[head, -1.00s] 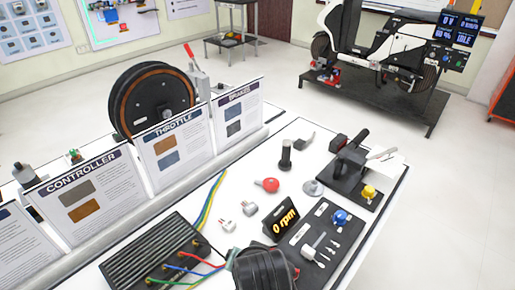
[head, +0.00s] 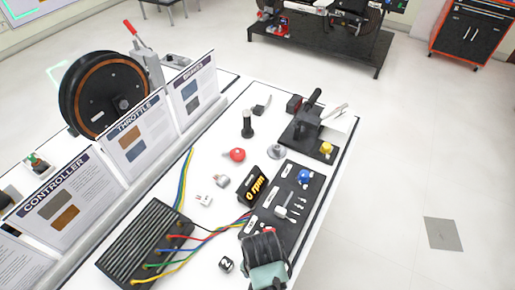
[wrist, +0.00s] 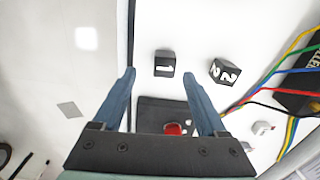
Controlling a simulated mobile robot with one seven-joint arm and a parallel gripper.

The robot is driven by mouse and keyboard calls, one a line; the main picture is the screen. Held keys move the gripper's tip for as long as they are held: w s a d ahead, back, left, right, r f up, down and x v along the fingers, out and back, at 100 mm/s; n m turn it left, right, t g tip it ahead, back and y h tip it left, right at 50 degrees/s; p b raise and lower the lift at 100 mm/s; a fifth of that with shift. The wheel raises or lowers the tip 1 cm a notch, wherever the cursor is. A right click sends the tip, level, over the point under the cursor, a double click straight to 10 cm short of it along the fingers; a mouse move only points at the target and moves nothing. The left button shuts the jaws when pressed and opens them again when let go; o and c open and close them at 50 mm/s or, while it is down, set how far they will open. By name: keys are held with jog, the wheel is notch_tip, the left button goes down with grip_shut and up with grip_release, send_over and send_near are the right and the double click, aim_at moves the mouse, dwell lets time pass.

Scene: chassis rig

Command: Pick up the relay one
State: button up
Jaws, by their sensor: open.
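Relay one, a black cube with a white 1 (wrist: 165,64), lies on the white table top in the wrist view. My gripper (wrist: 158,73) is open, with its two blue fingers apart. The cube appears just past the fingertips, between their lines, and nothing is held. How high the fingers are above the table I cannot tell. A black cube marked 2 (wrist: 224,72) lies right of it and also shows in the head view (head: 227,264). In the head view I cannot make out relay one; my arm covers that part of the table.
A black controller box (head: 147,244) with coloured cables lies left of the relays. A dark panel (wrist: 151,114) shows between my fingers. An rpm display (head: 254,187), a red knob (head: 237,155) and a pedal unit (head: 309,125) stand farther back. Info boards (head: 136,135) line the left side.

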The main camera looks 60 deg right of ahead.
jog(key=shift+w+f, duration=0.15)
jog(key=shift+f, duration=1.2)
jog(key=shift+w+f, duration=0.15)
jog(key=shift+f, duration=1.2)
grip_shut()
